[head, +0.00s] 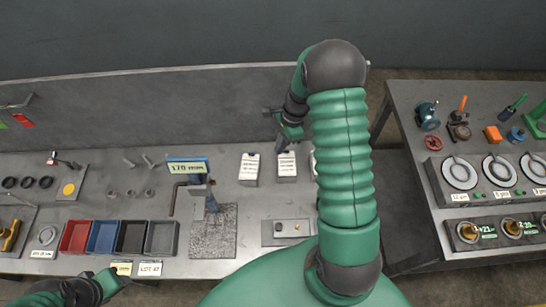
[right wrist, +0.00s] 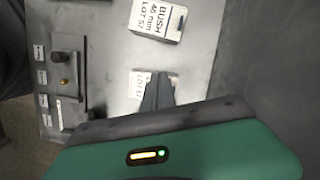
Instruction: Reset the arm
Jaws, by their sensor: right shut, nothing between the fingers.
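My right arm rises from the bottom of the head view, bends at the top and comes down over the bench. My right gripper (head: 281,143) hangs close above a white labelled box (head: 287,168). In the right wrist view its fingers (right wrist: 158,88) are together with nothing between them, in front of a white labelled box (right wrist: 143,83) that they partly hide. My left arm (head: 75,291) shows at the lower left near the bench's front edge; its fingers cannot be made out clearly.
Another labelled box (head: 249,169) stands to the left. A second table (head: 410,100) with dials stands right. A grey back panel (head: 150,108) borders the bench.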

